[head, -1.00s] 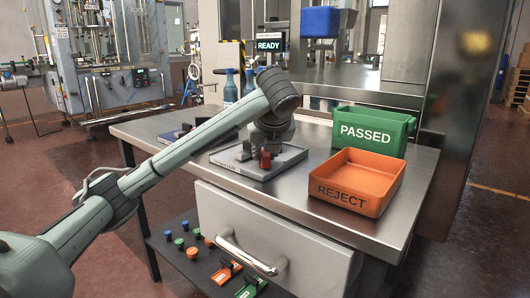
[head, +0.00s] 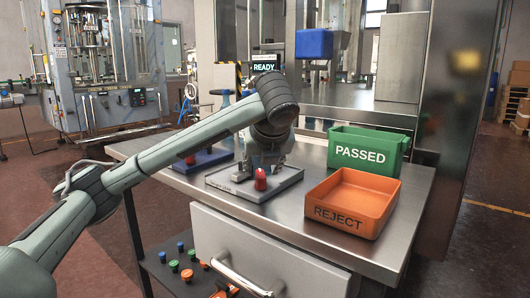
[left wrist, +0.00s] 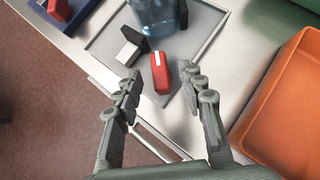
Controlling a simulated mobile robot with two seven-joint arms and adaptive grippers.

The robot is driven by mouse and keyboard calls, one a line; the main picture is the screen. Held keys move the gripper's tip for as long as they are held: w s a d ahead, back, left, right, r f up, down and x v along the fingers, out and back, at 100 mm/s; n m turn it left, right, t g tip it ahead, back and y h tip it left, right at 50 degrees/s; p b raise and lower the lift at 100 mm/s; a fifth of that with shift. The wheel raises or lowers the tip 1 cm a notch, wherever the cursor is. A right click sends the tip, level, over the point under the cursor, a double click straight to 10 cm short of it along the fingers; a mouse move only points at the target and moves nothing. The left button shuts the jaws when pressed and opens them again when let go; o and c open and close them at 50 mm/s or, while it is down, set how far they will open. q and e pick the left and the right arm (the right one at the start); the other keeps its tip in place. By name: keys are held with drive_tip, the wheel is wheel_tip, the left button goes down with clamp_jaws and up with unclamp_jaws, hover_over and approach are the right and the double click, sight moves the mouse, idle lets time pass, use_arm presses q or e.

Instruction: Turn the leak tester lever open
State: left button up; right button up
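The leak tester is a grey base plate (head: 225,183) on the steel table, marked by a small red lever (head: 261,178) at its front. In the left wrist view the red lever (left wrist: 160,73) has a white stripe and lies between my fingertips. A clear bluish bottle (left wrist: 155,14) stands behind it, and a black-and-white block (left wrist: 131,46) sits to its left. My left gripper (left wrist: 161,82) is open, with a gap showing on both sides of the lever. In the head view my left gripper (head: 268,158) is over the plate, partly hidden by its own arm.
An orange REJECT bin (head: 337,217) and a green PASSED bin (head: 361,155) stand right of the tester. A blue tray (head: 205,159) lies to its left. A display (head: 265,65) behind reads READY. A drawer handle (head: 238,277) juts out below the table front.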

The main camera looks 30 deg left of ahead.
use_arm(q)
drive_tip(key=v, duration=0.8)
idle(0.6)
